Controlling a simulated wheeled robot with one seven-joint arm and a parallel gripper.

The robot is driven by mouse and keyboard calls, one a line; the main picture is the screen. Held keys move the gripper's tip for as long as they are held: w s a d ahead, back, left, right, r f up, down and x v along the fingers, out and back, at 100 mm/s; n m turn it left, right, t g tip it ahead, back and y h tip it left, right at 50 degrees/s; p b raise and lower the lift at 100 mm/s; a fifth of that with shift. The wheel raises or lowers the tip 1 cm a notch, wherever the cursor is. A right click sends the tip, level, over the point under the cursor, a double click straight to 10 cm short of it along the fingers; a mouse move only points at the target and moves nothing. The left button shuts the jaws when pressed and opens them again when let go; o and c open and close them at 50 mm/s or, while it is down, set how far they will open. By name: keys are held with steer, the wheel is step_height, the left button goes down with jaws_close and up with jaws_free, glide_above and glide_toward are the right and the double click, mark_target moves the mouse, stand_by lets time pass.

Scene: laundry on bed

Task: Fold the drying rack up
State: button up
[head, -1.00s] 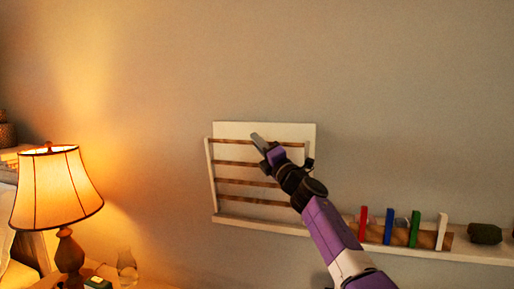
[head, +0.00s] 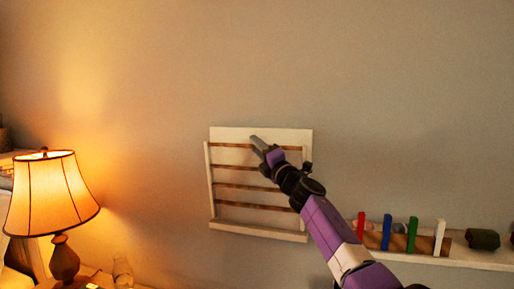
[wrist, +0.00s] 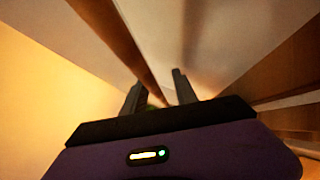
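The drying rack (head: 208,186) is on the wall: a pale frame with several brown rods in front of a white back panel (head: 230,134). It stands nearly upright, its frame close to the panel. My gripper (head: 256,146) is at the rack's upper part, in front of the top rods. In the wrist view, my gripper's two dark fingers (wrist: 158,88) are apart. A brown rod (wrist: 125,38) runs down toward the gap between them. I cannot tell whether the fingers touch the rack.
A wall shelf (head: 480,262) at right carries red, blue, green and white upright pieces (head: 412,233) and a dark green bundle (head: 483,239). A lit lamp (head: 50,195) stands at lower left beside a glass vase (head: 122,272). The wall above is bare.

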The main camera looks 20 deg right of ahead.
steer(key=shift+s+r, duration=0.1)
steer(key=shift+s, duration=0.05)
steer(key=shift+s+d+f, duration=0.2)
steer(key=shift+s+d, duration=0.05)
steer(key=shift+s, duration=0.3)
steer(key=p+v, duration=0.1)
steer(key=v, duration=0.5)
steer(key=shift+s+d+f, duration=0.15)
steer(key=shift+d+f, duration=0.1)
steer(key=shift+f, duration=0.2)
steer(key=s+p, duration=0.5)
steer(key=s, duration=0.4)
steer(key=shift+p, duration=0.4)
steer(key=shift+d+r, duration=0.1)
steer(key=shift+r, duration=0.05)
stand_by(0.3)
